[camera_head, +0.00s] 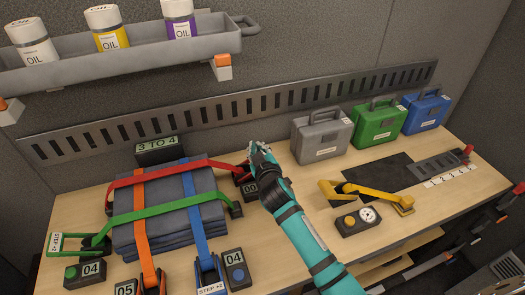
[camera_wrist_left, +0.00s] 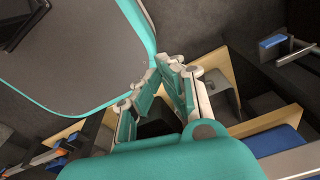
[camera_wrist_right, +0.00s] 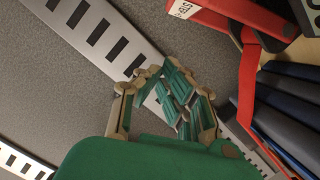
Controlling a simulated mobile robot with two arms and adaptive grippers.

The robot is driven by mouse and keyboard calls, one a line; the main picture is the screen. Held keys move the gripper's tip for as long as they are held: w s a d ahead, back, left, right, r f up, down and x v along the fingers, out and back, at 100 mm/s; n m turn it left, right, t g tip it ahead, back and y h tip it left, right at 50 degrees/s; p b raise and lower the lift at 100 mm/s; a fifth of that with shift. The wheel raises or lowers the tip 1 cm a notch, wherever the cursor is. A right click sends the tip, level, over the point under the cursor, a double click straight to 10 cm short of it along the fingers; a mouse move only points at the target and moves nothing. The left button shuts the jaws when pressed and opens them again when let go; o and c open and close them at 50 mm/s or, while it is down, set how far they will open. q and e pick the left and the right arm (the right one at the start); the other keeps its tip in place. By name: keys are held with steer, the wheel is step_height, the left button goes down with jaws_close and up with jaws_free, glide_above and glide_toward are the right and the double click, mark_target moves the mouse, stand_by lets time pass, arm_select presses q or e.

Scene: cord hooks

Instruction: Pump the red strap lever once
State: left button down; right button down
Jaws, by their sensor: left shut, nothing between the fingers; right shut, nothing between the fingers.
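The red strap (camera_head: 205,164) runs over a stack of dark folded cloths (camera_head: 170,200). Its red lever (camera_head: 241,173) is at the strap's right end, partly hidden by my right gripper. In the right wrist view the red lever (camera_wrist_right: 262,18) is at the upper right, apart from the fingers. My right gripper (camera_head: 258,150) is shut and empty, just behind and right of the lever; its fingers also show in the right wrist view (camera_wrist_right: 160,78). My left gripper (camera_wrist_left: 165,72) is shut and empty in the left wrist view and is out of the head view.
Green (camera_head: 145,216), orange (camera_head: 139,220) and blue (camera_head: 192,212) straps also cross the stack. A small black counter (camera_head: 250,189) sits beside the red lever. A yellow lever device (camera_head: 357,219) and several toolboxes (camera_head: 321,137) stand right. A slotted rail (camera_head: 240,108) runs along the wall.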

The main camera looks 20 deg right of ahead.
steer(key=f, duration=0.1)
steer(key=w+d+f, duration=0.2)
steer(key=shift+f, duration=0.35)
arm_select(q)
steer(key=shift+s+a+r, duration=0.1)
steer(key=shift+s+r, duration=0.05)
steer(key=shift+s, duration=0.65)
arm_select(e)
steer(key=shift+f, duration=0.2)
steer(key=shift+d, duration=0.1)
